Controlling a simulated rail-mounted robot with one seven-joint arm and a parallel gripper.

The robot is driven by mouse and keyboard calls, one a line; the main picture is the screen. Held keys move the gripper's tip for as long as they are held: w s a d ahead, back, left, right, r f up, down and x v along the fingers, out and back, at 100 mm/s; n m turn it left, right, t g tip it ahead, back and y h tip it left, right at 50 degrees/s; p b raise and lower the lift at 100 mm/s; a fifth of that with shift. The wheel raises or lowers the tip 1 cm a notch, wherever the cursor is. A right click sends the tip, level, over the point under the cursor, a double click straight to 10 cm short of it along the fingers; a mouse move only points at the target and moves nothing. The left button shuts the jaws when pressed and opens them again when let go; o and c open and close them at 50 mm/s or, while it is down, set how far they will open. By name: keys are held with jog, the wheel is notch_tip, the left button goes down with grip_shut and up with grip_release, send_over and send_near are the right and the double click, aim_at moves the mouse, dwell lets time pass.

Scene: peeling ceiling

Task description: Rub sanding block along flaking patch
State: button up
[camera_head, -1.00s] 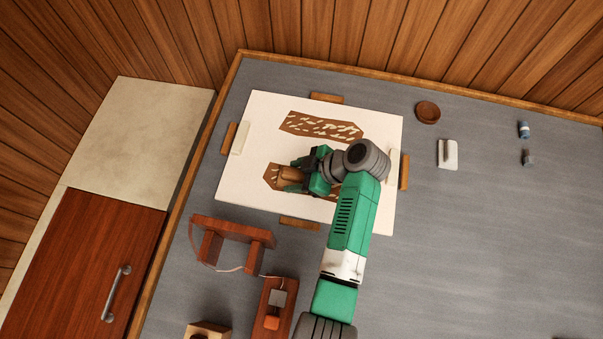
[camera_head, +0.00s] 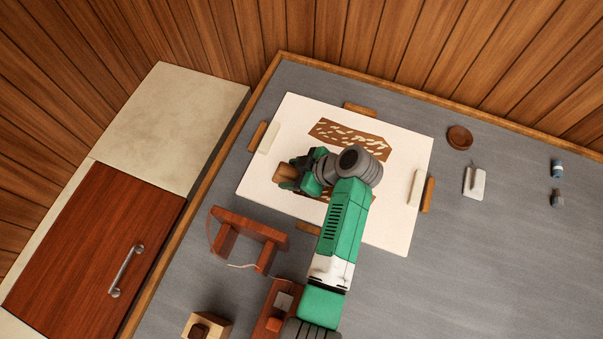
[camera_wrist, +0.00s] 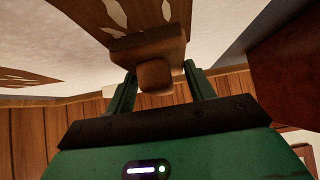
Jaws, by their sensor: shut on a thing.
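My gripper (camera_head: 303,170) is shut on a wooden sanding block (camera_head: 287,172), over the left end of the near flaking patch (camera_head: 325,196). My gripper and arm hide much of this brown, pale-flecked patch. In the wrist view, my gripper's green fingers (camera_wrist: 157,78) stand on either side of the block's rounded grip (camera_wrist: 155,76). The block's wider body lies against or very close to the flaked brown surface (camera_wrist: 120,15); contact is not certain. A second flaking patch (camera_head: 350,138) lies uncovered farther back on the white panel (camera_head: 270,170).
Wooden cleats (camera_head: 257,136) and pale strips (camera_head: 416,188) line the panel. A reddish wooden stand (camera_head: 248,228) and a small wooden block holder (camera_head: 205,327) are at front left. A round brown dish (camera_head: 459,137), a white plate tool (camera_head: 474,182) and small bottles (camera_head: 557,169) lie right. The grey surface at right is mostly clear.

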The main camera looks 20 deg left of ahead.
jog(key=shift+d, duration=0.1)
jog(key=shift+d, duration=1.95)
jog(key=shift+d+b, duration=0.35)
jog(key=shift+d, duration=1.65)
jog(key=shift+d, duration=0.15)
jog(key=shift+d+b, duration=0.4)
jog(key=shift+d, duration=1.45)
jog(key=shift+d, duration=0.1)
jog(key=shift+d+b, duration=0.55)
jog(key=shift+d, duration=1.4)
